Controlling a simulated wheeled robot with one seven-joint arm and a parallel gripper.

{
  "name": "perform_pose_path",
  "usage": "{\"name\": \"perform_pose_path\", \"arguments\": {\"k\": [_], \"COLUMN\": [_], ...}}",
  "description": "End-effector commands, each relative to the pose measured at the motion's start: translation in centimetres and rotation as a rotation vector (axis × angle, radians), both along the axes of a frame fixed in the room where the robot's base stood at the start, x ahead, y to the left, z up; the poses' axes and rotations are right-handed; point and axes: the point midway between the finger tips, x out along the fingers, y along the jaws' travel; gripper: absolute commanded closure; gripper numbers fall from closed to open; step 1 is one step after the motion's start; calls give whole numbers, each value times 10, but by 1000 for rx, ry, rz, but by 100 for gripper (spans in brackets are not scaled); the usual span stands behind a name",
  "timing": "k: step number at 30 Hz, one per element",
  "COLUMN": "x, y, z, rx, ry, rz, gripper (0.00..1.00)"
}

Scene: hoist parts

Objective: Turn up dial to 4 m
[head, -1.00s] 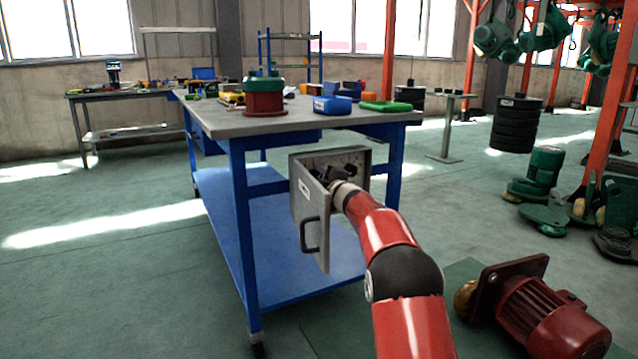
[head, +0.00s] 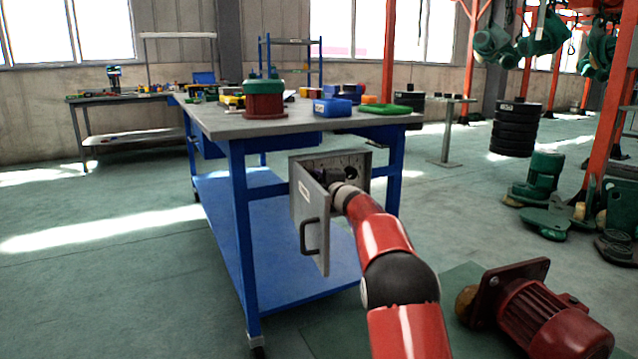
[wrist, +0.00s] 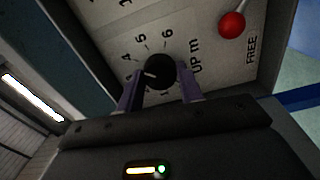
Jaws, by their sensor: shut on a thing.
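The dial (wrist: 158,72) is a black round knob on a pale panel in the wrist view, with a short white mark on its left side. The mark points left and slightly down. Printed figures 4, 5 and 6 run around its upper left and top; the 4 is at upper left. My gripper (wrist: 160,77) has one finger on each side of the knob and is shut on it. The left finger hides part of the scale. In the head view, my gripper reaches into the open grey box (head: 311,215), where the dial is hidden.
A red ball-ended lever (wrist: 232,25) stands right of the dial near the word FREE. The box door (head: 313,230) hangs open at left with a dark handle. A blue workbench (head: 235,220) surrounds the box. A red motor (head: 545,312) lies on the floor at right.

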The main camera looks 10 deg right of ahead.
Motion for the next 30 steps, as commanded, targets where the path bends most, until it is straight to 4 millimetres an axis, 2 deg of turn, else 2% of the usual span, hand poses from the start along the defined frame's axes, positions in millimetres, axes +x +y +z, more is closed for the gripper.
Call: {"name": "perform_pose_path", "arguments": {"k": [1,2,6,17,20,30], "x": [0,0,0,-3,-12,-60], "y": [1,1,1,-1,-4,-20], "z": [-2,-2,-1,0,-1,-1], "rx": [0,0,0,2,2,0], "ry": [3,3,2,1,1,2], "rz": [2,2,1,0,1,0], "gripper": [86,61,43,42,42,42]}}
